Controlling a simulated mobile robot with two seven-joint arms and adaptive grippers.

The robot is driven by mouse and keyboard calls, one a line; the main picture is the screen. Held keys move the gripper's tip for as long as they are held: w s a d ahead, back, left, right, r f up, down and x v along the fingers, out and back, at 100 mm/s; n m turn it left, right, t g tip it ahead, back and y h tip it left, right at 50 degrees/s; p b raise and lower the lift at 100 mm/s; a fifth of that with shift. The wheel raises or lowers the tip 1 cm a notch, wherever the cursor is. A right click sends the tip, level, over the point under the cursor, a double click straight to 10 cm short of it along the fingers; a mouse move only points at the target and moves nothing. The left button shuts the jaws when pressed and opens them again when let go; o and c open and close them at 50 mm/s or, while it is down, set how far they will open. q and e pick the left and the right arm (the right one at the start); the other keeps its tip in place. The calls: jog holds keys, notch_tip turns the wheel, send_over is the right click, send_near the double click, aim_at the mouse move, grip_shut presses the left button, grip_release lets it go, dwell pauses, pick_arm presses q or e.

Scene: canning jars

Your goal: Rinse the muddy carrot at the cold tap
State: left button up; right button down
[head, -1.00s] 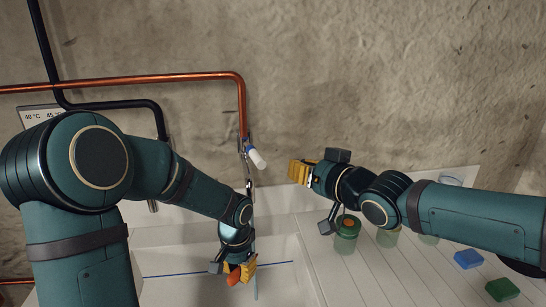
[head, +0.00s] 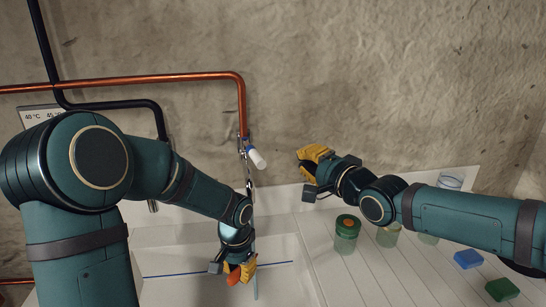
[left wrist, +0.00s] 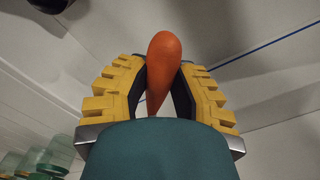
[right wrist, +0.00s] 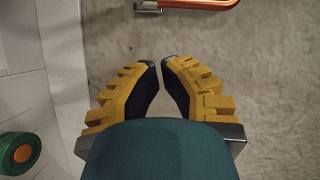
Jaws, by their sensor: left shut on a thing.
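My left gripper (head: 240,272) is shut on the carrot (left wrist: 163,62), low over the sink (head: 185,262). The carrot's visible side is plain orange, with no mud I can make out; it also shows in the head view (head: 233,278). A tap with a white handle (head: 257,158) hangs from the copper pipe, above the carrot. A thin pale blue streak (head: 255,286), which looks like running water, shows by the left gripper. My right gripper (right wrist: 161,64) is empty, right of the tap and apart from it. Its fingertips are close together with a narrow gap.
A green-lidded jar (head: 347,227) and several glass jars (head: 388,236) stand on the white drainboard (head: 350,275) right of the sink. A black pipe (head: 130,103) runs along the wall at left.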

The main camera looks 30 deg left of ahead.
aim_at(263, 160)
jog(key=a+f, duration=0.1)
jog(key=a, duration=0.7)
jog(key=shift+a, duration=0.3)
jog(key=shift+s+f, duration=0.1)
jog(key=shift+s, duration=0.05)
jog(key=shift+s+a, duration=0.3)
jog(key=shift+s, duration=0.3)
jog(key=shift+s+a, duration=0.25)
jog(key=shift+s, duration=0.3)
jog(key=shift+w, duration=0.1)
